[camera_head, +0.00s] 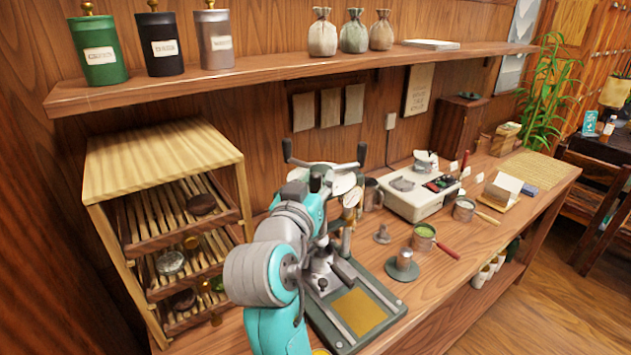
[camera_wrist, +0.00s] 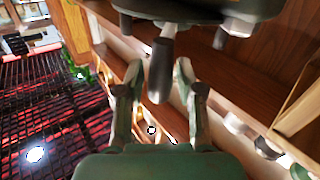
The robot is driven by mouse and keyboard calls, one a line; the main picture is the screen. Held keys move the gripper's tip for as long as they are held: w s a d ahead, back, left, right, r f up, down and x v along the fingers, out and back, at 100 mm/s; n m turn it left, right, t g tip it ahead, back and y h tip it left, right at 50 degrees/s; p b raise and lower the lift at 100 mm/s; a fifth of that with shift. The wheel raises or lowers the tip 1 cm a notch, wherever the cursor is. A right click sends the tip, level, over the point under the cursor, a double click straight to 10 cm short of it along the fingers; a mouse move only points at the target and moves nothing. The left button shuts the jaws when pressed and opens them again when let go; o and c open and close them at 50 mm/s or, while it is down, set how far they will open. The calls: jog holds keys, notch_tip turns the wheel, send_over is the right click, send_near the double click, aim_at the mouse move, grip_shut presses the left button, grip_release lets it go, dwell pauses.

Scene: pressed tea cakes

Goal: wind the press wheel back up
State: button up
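The press wheel (camera_head: 338,182) sits atop the press, a silver hub with dark-gripped handles sticking out. My arm covers part of the wheel and of the press column in the head view. The press base (camera_head: 387,293) is dark green with a gold plate (camera_head: 359,311). In the wrist view, my gripper (camera_wrist: 160,72) is open, with its two fingers on either side of a dark handle (camera_wrist: 161,68). Gaps show beside the handle, so the fingers do not look closed on it. Whether a finger touches it, I cannot tell.
A slatted wooden rack (camera_head: 160,158) with tea cakes stands left of the press. A wall shelf (camera_head: 290,70) with tins and pouches runs above.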

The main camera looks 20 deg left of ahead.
grip_shut()
jog(key=shift+d, duration=0.15)
